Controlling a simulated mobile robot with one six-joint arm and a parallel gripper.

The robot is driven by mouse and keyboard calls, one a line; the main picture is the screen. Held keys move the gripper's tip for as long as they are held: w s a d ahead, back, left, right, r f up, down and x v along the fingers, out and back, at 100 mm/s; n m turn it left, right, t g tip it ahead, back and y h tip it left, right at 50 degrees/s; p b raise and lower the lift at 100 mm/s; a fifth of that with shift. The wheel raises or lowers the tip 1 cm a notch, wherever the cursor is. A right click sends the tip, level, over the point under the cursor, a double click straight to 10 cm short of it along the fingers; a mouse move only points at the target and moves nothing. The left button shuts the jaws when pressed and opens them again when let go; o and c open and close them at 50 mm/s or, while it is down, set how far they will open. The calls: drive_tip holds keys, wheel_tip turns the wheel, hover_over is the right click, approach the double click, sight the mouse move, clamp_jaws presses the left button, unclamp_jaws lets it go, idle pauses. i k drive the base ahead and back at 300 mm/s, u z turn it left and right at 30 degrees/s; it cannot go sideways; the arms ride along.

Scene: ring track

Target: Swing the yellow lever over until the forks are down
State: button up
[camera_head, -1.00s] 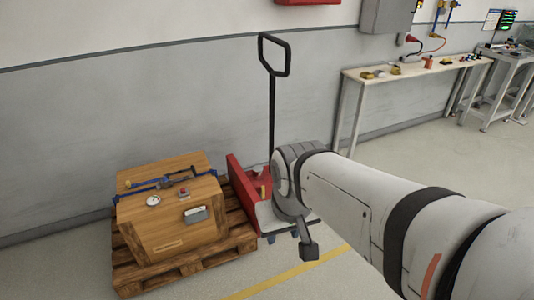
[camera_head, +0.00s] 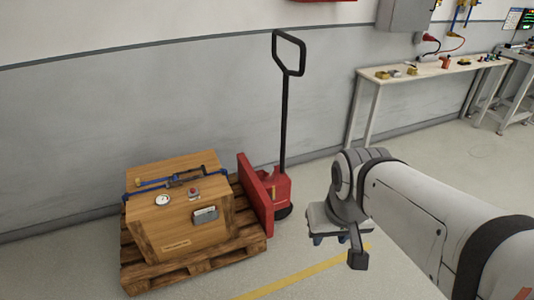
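The red pallet truck (camera_head: 257,194) stands against the right end of a wooden pallet (camera_head: 190,272), with its black handle (camera_head: 285,110) upright. A small yellow piece (camera_head: 274,192) shows on the truck's red body at the handle's foot; it may be the lever, but it is too small to read its position. The forks are hidden by the pallet and its load. My gripper (camera_head: 330,240) is to the right of the truck, apart from it in the picture.
A wooden crate (camera_head: 180,222) with a gauge and blue straps sits on the pallet. A yellow floor line (camera_head: 290,281) runs in front. A workbench (camera_head: 430,69) with small items stands along the wall at the right. The floor between truck and bench is clear.

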sight(272, 196)
drive_tip(key=u, duration=0.05)
drive_tip(key=i, duration=1.4)
